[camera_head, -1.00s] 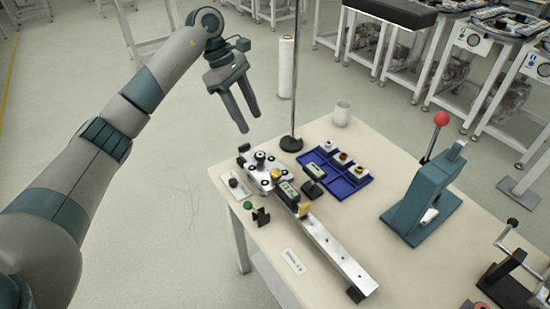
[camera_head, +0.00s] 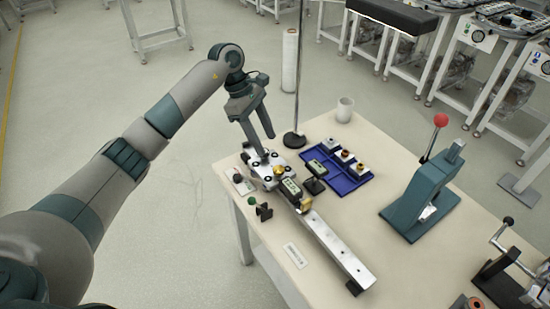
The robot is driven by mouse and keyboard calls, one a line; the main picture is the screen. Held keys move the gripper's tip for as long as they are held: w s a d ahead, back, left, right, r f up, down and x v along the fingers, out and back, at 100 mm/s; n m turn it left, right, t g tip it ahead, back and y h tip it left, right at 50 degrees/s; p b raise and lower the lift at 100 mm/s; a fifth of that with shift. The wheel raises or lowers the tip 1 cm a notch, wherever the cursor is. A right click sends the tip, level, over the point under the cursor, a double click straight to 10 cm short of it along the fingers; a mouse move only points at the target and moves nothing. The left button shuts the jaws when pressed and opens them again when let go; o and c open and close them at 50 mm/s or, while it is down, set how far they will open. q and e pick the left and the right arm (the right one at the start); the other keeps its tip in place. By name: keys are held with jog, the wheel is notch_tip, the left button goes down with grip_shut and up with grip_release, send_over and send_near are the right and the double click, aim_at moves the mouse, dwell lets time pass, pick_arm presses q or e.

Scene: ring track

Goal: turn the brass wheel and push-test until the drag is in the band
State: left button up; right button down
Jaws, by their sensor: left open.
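The silver rail (camera_head: 335,250) lies diagonally on the table, with a carriage of black rollers (camera_head: 268,183) at its far left end. A small brass-coloured round part, apparently the brass wheel (camera_head: 279,170), sits on the carriage. A gauge with a small display (camera_head: 291,188) is beside it, and a brass-coloured block (camera_head: 305,203) is further down the rail. My left gripper (camera_head: 267,147) is open and points down over the far end of the carriage. One fingertip is close to the carriage and hides part of it; I cannot tell whether they touch. My right gripper is out of view.
A blue tray (camera_head: 343,187) with several small parts lies right of the rail, near a small display on a stand (camera_head: 316,168). A pole on a black base (camera_head: 294,140) and a white cup (camera_head: 345,109) stand behind. A teal lever press (camera_head: 418,195) stands at right.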

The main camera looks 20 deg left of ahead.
aim_at(278, 169)
pick_arm(q)
jog(key=p+x, duration=0.2)
jog(key=x, duration=0.6)
jog(key=shift+d+p, duration=0.1)
jog(key=shift+p, duration=0.3)
jog(key=shift+d+f, duration=0.2)
jog(key=shift+f, duration=0.45)
jog(key=c, duration=1.1)
jog(key=shift+o, duration=0.3)
jog(key=n+b, duration=0.1)
jog(key=b, duration=0.3)
jog(key=shift+a+f+t, duration=0.1)
jog(key=shift+f+t, duration=0.05)
jog(key=shift+t, duration=0.15)
jog(key=shift+s+r+n+t+b, duration=0.1)
jog(key=shift+n+t+b, duration=0.1)
jog(key=shift+n+b, duration=0.35)
jog(key=shift+s+r+n+t+b, duration=0.1)
jog(key=shift+n+t+b, duration=0.1)
jog(key=shift+n+b, duration=0.35)
